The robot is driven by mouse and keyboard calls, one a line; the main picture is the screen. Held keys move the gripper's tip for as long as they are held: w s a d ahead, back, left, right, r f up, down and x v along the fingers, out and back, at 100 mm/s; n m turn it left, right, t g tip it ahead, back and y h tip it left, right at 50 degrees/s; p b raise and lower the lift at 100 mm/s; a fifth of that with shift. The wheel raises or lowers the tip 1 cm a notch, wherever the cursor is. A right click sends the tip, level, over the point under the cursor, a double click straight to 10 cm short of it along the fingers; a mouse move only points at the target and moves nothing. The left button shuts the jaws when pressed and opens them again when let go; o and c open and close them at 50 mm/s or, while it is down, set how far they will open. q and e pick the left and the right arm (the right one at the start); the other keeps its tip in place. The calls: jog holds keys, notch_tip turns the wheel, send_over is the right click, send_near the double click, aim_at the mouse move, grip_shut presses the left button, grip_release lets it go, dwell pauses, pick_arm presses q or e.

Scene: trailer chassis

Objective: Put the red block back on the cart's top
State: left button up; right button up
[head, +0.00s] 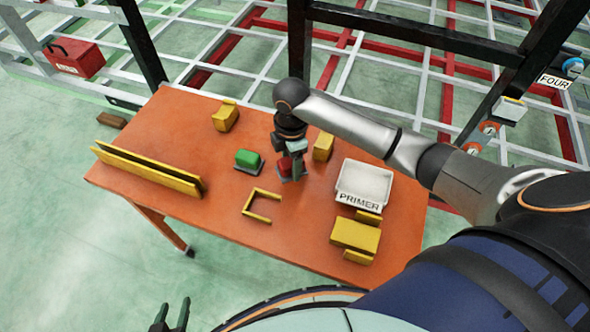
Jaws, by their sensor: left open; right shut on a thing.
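The red block (285,166) is at the middle of the orange cart top (230,180), partly hidden by my gripper's fingers. My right gripper (292,174) points down and is shut on the red block. I cannot tell whether the block touches the surface or hangs just above it. My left gripper (171,318) is open and empty at the bottom edge of the view, below and in front of the cart.
A green block (248,159) sits just left of the red one. Yellow brackets stand around: a U-shaped frame (262,205), a long rail (148,170), and others. A white PRIMER bin (363,184) is to the right. The front left top is clear.

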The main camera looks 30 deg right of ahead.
jog(key=f, duration=0.3)
jog(key=shift+s+d+f, duration=0.1)
jog(key=shift+s+d, duration=0.2)
jog(key=shift+d, duration=0.1)
jog(key=shift+f, duration=0.5)
jog(key=o, duration=1.3)
notch_tip(320, 180, up, 12)
jog(key=shift+d+r, duration=0.1)
